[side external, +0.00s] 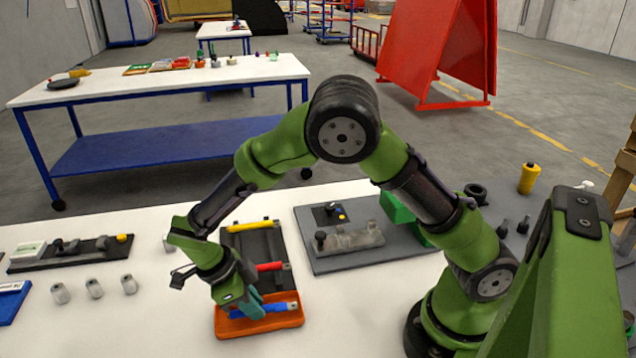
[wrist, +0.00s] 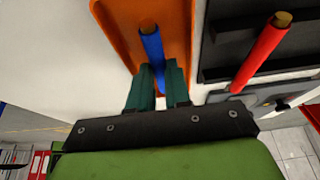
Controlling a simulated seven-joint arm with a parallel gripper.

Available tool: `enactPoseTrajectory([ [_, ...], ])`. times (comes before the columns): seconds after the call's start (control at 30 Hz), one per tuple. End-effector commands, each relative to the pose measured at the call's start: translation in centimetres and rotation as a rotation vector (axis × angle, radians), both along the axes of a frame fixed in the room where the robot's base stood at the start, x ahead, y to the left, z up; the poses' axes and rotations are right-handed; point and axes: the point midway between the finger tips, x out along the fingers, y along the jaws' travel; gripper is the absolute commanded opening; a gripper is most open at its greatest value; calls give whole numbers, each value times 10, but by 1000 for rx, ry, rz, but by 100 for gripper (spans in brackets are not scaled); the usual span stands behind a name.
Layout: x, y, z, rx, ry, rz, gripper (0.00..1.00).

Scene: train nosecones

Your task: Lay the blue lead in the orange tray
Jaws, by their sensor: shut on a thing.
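The blue lead (side external: 279,308) is a blue rod with a brownish tip, held between the teal fingers of my gripper (side external: 256,304). In the wrist view the blue lead (wrist: 152,46) points away from the fingers (wrist: 160,86) over the orange tray (wrist: 118,28). In the side view it is over or inside the orange tray (side external: 232,328); I cannot tell whether it touches the tray floor. My gripper is shut on it.
A dark rack (side external: 259,246) behind the tray holds a yellow lead (side external: 253,226) and a red lead (side external: 270,266). A grey board (side external: 330,262) with fixtures lies to the right. Several small metal pieces (side external: 94,288) stand to the left.

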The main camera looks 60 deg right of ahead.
Motion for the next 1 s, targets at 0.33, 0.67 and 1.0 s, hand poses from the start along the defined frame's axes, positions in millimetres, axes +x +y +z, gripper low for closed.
enactPoseTrajectory([
  [0.33,0,0,0,0,0,0,48],
  [0.67,1,1,3,0,-1,0,48],
  [1.0,19,18,61,2,-6,1,48],
])
